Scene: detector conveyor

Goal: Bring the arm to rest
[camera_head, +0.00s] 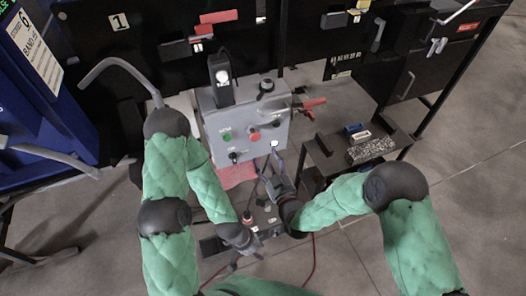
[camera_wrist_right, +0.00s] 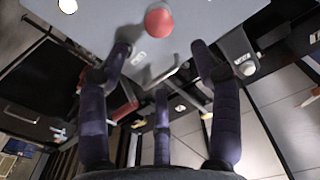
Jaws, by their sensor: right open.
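My right gripper (camera_head: 268,172) is just in front of the lower edge of a grey control box (camera_head: 222,122). In the right wrist view its dark fingers (camera_wrist_right: 160,75) are spread and nothing is between them. The box's red button (camera_wrist_right: 159,22) shows above the fingertips; it is also in the head view (camera_head: 254,136). My left gripper (camera_head: 247,261) hangs low, near the bottom middle of the head view and below the right one. It is small and dark there, so its opening cannot be made out.
A green button (camera_head: 227,138) and black knobs are on the box. A dark side shelf (camera_head: 322,158) holds a blue item (camera_head: 353,128) and a speckled block (camera_head: 371,149). A blue cabinet (camera_head: 45,85) stands at left. Grey floor (camera_head: 460,150) is open at right.

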